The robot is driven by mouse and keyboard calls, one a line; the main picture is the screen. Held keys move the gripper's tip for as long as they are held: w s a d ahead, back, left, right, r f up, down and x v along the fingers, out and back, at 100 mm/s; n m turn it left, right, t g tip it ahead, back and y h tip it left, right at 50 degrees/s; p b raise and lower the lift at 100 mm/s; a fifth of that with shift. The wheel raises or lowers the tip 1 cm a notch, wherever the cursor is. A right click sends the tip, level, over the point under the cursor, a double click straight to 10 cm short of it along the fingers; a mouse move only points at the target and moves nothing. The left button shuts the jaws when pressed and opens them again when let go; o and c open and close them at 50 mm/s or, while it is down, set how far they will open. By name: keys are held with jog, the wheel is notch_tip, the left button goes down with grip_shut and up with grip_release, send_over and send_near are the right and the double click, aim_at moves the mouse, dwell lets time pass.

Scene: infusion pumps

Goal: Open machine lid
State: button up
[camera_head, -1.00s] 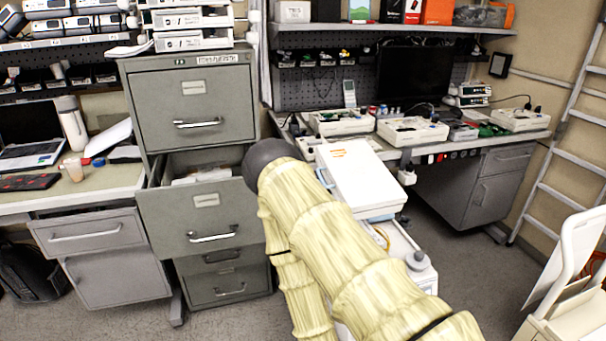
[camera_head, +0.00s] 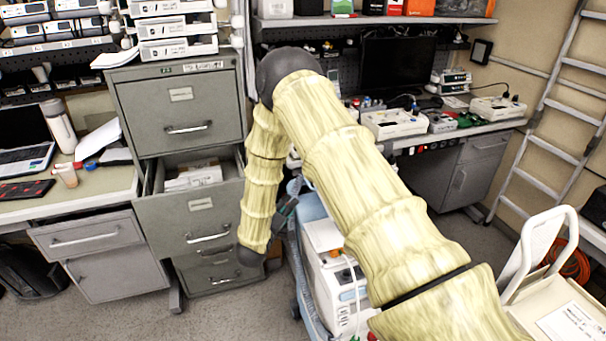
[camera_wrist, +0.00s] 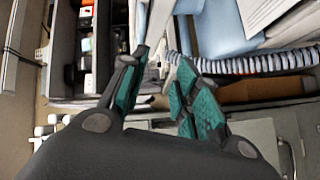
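The machine (camera_head: 352,290) is a white and blue unit low in the middle of the head view, with a control panel on its front. My pale ribbed arm crosses in front of it and hides much of its top, so I cannot tell how its lid stands. My gripper (camera_head: 287,208) is small and dark there, at the machine's left side by the blue edge. In the wrist view my gripper (camera_wrist: 163,58) has its two green-padded fingers apart with nothing clearly held between them. A light blue panel (camera_wrist: 222,28) and a grey corrugated hose (camera_wrist: 250,66) lie just beyond the fingertips.
A grey filing cabinet (camera_head: 180,113) with an open drawer (camera_head: 190,210) stands left of the arm. A desk with a laptop (camera_head: 25,150) is farther left. A workbench with devices (camera_head: 393,122) is behind. A white cart (camera_head: 560,290) is at the lower right, a ladder (camera_head: 572,110) behind it.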

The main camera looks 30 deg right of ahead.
jog(key=w+d+r+h+p, duration=0.1)
jog(key=w+d+p, duration=0.3)
jog(key=d, duration=0.6)
jog(key=shift+w+d+r+g, duration=0.15)
jog(key=shift+w+r+g, duration=0.15)
jog(key=shift+w+r, duration=0.65)
jog(key=shift+w+f, duration=0.15)
jog(key=shift+c, duration=0.5)
grip_shut()
